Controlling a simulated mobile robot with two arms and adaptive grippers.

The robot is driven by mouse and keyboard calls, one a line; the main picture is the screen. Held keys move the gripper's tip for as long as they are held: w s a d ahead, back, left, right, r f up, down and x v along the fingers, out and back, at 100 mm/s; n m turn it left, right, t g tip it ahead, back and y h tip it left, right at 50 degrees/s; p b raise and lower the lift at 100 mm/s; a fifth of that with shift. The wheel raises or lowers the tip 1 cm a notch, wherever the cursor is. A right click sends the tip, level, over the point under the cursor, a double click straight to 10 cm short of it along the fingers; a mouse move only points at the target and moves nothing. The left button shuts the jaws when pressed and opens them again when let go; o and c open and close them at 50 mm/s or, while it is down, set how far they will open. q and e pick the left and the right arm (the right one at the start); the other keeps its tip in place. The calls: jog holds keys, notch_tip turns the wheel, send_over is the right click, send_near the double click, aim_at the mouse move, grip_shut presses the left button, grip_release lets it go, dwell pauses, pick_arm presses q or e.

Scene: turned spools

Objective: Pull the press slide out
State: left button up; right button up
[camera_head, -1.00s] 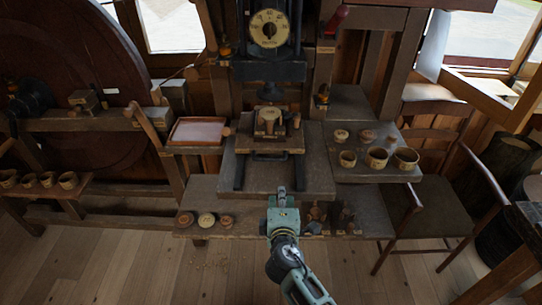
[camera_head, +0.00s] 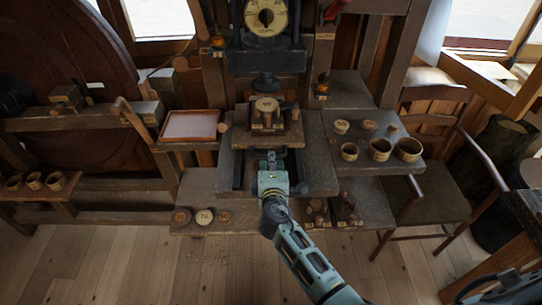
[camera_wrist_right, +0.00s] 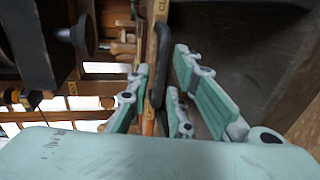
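The press slide (camera_head: 285,139) is a wooden board under the press, carrying a round wooden piece (camera_head: 266,106). In the right wrist view its wooden edge (camera_wrist_right: 153,60) runs upright, with a dark handle (camera_wrist_right: 164,65) beside it. My right gripper (camera_head: 270,162) is at the front of the slide in the head view and hides the handle there. In the right wrist view its fingers (camera_wrist_right: 160,90) stand apart, one on each side of the handle and slide edge. Contact with the handle cannot be told.
The press head (camera_head: 266,80) hangs above the slide. A shallow tray (camera_head: 190,126) stands to the left. Cups (camera_head: 379,149) and spools stand on the right shelf. Discs (camera_head: 204,216) and small pegs (camera_head: 317,208) lie on the lower shelf, beside and below my right arm.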

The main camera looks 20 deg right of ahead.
jog(key=shift+x, duration=1.1)
jog(key=shift+w+f, duration=0.1)
jog(key=shift+w, duration=0.15)
jog(key=c, duration=0.4)
pick_arm(q)
jog(key=shift+w, duration=0.35)
pick_arm(e)
grip_shut()
